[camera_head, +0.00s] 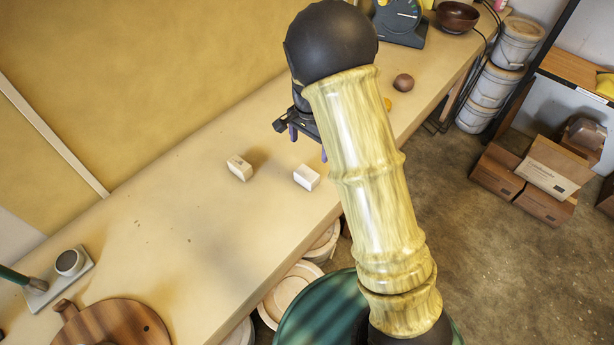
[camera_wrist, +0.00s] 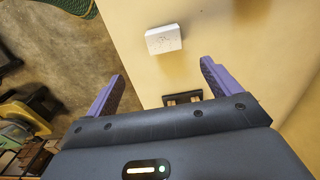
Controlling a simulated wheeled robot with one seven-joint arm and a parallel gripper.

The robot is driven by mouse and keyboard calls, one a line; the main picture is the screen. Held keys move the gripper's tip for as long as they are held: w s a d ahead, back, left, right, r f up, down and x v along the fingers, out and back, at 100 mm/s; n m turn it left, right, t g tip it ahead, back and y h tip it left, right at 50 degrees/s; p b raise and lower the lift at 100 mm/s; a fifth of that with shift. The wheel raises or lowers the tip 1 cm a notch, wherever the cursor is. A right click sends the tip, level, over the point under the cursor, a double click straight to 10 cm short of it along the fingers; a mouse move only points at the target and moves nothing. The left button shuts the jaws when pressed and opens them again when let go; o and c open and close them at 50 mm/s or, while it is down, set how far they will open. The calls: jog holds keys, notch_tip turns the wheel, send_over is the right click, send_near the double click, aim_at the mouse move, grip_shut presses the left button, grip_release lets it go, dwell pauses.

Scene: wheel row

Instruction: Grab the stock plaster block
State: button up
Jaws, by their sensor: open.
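Two small blocks lie on the tan bench in the head view. One is a white block (camera_head: 306,177) near the bench's front edge; the other is a cream block (camera_head: 240,167) with a brownish mark, to its left. I cannot tell by label which is the stock plaster block. My gripper (camera_head: 308,144) is above the bench, beyond the blocks and partly hidden by my arm. In the wrist view my gripper (camera_wrist: 160,76) has its purple fingers spread with nothing between them. A pale block, seemingly the white block (camera_wrist: 163,39), lies beyond the fingertips, apart from them.
A round brown thing (camera_head: 403,82), a dark scale (camera_head: 401,20) and a bowl (camera_head: 458,16) stand at the bench's far end. A round wooden board (camera_head: 112,325) lies at near left. The bench (camera_head: 180,230) is clear left of the blocks. Floor lies beyond its front edge.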

jog(key=p, duration=0.1)
send_near(307, 173)
jog(key=f, duration=0.5)
jog(key=shift+s+d+f, duration=0.2)
jog(key=shift+s+d, duration=0.05)
jog(key=shift+s, duration=0.05)
jog(key=shift+w+a+f+p, duration=0.15)
jog(key=shift+f+p, duration=0.3)
jog(key=shift+f, duration=0.85)
jog(key=shift+w+a+f+p, duration=0.15)
jog(key=shift+f+p, duration=0.3)
jog(key=shift+f, duration=0.85)
jog(key=c, duration=1.1)
